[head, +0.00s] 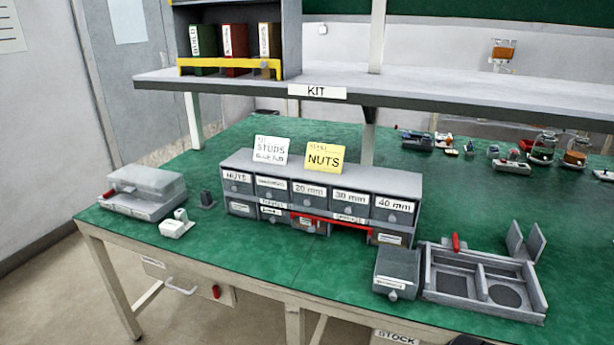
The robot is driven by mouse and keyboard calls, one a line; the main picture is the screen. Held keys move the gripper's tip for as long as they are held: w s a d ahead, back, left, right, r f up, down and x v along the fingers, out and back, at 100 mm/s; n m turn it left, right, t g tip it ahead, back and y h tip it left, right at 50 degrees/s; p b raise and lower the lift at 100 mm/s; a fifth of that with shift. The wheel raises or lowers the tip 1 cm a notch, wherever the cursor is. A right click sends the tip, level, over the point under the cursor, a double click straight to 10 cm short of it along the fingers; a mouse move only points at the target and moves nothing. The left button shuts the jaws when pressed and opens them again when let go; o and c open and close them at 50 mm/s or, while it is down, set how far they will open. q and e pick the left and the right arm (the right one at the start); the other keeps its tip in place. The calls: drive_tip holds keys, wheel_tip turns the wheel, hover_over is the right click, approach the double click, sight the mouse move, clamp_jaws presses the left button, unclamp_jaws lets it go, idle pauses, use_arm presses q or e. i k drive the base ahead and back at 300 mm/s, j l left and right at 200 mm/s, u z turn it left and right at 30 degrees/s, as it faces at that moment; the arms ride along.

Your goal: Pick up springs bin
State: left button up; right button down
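A grey drawer cabinet (320,176) stands on the green bench. Its upper row has labels that read NUTS, 20 mm, 30 mm and 40 mm, with one too small to read. The lower-row labels are blurred, so I cannot tell for sure which bin is the springs bin. A red frame (330,219) crosses the lower row's middle. A separate grey bin (398,265) with a small unreadable label sits on the bench in front of the cabinet's right end, beside a grey divided tray. Neither of my grippers is in view.
The grey divided tray (485,297) with a red handle lies at the right front edge. The KIT shelf (400,92) overhangs behind. Small parts and jars (545,147) stand at back right.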

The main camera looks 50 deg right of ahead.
sight(397, 274)
drive_tip(key=z, duration=2.15)
